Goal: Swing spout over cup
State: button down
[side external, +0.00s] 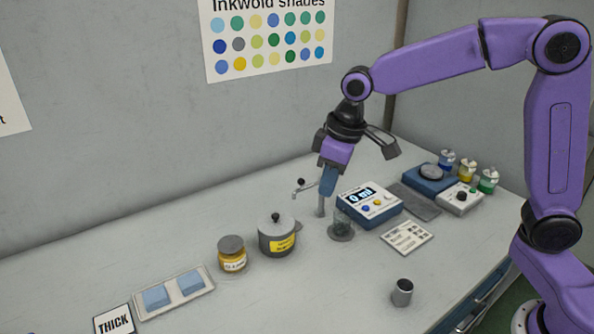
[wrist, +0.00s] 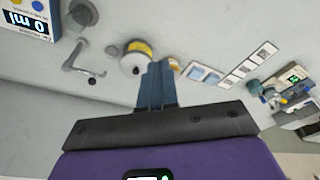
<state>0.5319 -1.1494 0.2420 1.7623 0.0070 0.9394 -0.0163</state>
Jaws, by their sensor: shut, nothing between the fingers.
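The thin grey spout (side external: 307,189) with a black knob sticks out to the left from its post, away from the cup. It also shows in the wrist view (wrist: 72,60), left of my fingers. In the wrist view a gap shows between my fingertips (wrist: 158,68) and the spout; exact depth is unclear.
A lidded pot (side external: 277,238) and an amber jar (side external: 232,254) stand left of the post. A tray with blue pads (side external: 174,290) lies farther left. A metal tumbler (side external: 402,292) stands at front right. Bottles and a blue scale (side external: 431,178) are at the back right.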

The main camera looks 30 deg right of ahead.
jog(key=w+d+f+m+t, duration=0.1)
jog(key=w+d, duration=0.3)
jog(key=w, duration=0.8)
jog(key=w+d+f+m+t, duration=0.1)
jog(key=w+d+m, duration=0.3)
jog(key=w, duration=0.8)
jog(key=shift+w+d+f+h, duration=0.2)
jog(key=shift+d+f+h, duration=0.1)
jog(key=shift+d, duration=0.15)
notch_tip(320, 180, down, 10)
jog(key=shift+s, duration=0.25)
